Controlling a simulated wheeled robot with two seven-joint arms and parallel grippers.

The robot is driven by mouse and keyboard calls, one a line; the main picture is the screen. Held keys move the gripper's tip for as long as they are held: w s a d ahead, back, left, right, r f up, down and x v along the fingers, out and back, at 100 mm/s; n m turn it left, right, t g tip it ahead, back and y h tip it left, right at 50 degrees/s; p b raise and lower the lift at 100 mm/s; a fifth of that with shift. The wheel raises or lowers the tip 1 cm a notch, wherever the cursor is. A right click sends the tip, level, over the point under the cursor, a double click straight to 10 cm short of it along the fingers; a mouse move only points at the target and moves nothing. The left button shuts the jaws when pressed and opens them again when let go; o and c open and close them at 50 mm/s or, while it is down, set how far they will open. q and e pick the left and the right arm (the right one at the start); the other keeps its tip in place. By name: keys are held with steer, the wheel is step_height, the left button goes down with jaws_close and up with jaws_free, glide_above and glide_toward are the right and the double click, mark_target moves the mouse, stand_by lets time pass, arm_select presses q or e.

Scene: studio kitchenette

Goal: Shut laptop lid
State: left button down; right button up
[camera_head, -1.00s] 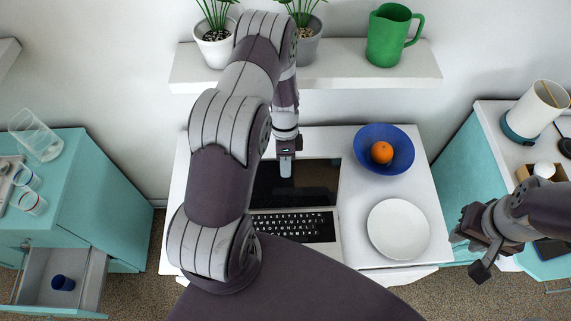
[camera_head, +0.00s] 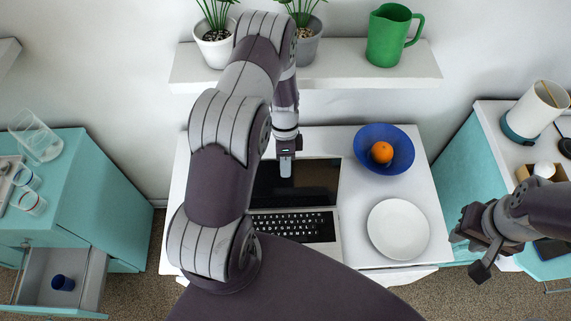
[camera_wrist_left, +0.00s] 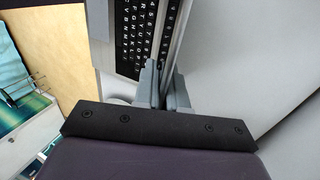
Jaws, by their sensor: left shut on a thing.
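The laptop (camera_head: 312,187) stands open on the white table, its dark screen raised behind the black keyboard (camera_head: 296,226). My left arm hides its left part in the head view. My left gripper (camera_head: 286,172) is at the top edge of the lid. In the left wrist view my left gripper (camera_wrist_left: 166,88) is shut on the laptop lid (camera_wrist_left: 182,40), with the thin lid edge between its fingers and the keyboard (camera_wrist_left: 137,35) beside it. My right gripper (camera_head: 468,252) is away from the laptop, at the right; its fingers are too unclear to tell their opening.
On the white table (camera_head: 350,250), a blue bowl (camera_head: 367,160) with an orange (camera_head: 381,152) and a white plate (camera_head: 398,229) stand right of the laptop. A white shelf (camera_head: 340,72) with potted plants and a green jug (camera_head: 388,36) hangs above. An open drawer (camera_head: 62,275) is at left.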

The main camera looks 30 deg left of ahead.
arm_select(q)
steer(key=shift+r, duration=0.1)
steer(key=shift+s+d+r+t+y, duration=0.3)
steer(key=shift+s+t, duration=0.2)
steer(key=shift+s, duration=0.05)
steer(key=s+d+t+y+b, duration=0.1)
steer(key=s+d+t+y, duration=0.1)
steer(key=s, duration=0.6)
steer(key=shift+d+t, duration=0.9)
steer(key=shift+d, duration=0.5)
steer(key=shift+s+b, duration=0.2)
steer(key=shift+b, duration=0.1)
steer(key=c, duration=1.3)
jaws_free()
steer(key=shift+w+d+y, duration=0.1)
steer(key=shift+y, duration=0.2)
steer(key=shift+r, duration=0.1)
